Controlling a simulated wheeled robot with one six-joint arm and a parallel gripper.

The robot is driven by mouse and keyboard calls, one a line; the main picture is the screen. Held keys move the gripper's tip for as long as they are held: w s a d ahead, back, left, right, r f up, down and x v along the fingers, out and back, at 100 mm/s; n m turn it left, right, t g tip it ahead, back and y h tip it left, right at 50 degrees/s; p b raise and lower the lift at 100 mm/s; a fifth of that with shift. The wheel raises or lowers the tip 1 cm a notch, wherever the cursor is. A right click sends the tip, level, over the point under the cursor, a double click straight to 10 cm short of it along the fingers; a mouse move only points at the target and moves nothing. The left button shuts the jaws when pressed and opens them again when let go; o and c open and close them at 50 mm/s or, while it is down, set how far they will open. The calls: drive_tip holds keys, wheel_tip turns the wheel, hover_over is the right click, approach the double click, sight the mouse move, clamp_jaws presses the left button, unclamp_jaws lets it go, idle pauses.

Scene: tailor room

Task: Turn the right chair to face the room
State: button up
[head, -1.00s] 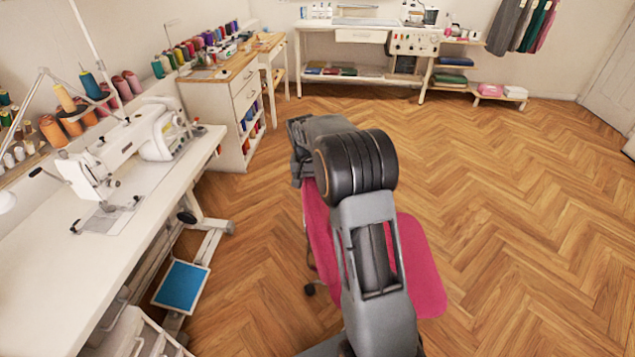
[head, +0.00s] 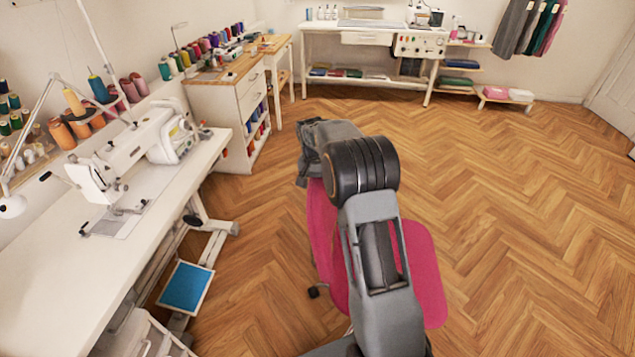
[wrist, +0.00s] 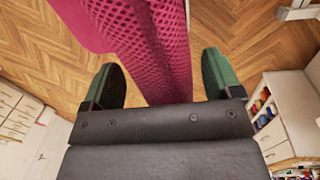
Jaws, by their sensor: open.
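The pink chair is in the lower middle of the head view, its seat (head: 425,275) to the right of its upright backrest (head: 320,225). My arm hides much of the chair, including most of its base. In the wrist view, the meshed pink backrest (wrist: 155,40) runs between the two green fingertips of my gripper (wrist: 163,78). My gripper is open around the backrest edge, with a visible gap to each finger. Its fingers are mostly hidden in the head view behind my wrist. No second chair is in view.
A white sewing table (head: 60,265) with a machine (head: 135,155) runs along the left. A blue pedal (head: 186,287) is low beneath it, left of the chair. A drawer cabinet (head: 225,105) stands beyond. A white workbench (head: 345,50) is at the back. The wooden floor to the right is clear.

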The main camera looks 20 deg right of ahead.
wheel_tip(320, 180, up, 14)
drive_tip(key=a+p, duration=0.1)
drive_tip(key=shift+w+a+f, duration=0.15)
drive_tip(key=shift+w+a, duration=0.1)
drive_tip(key=shift+w, duration=0.2)
idle(0.4)
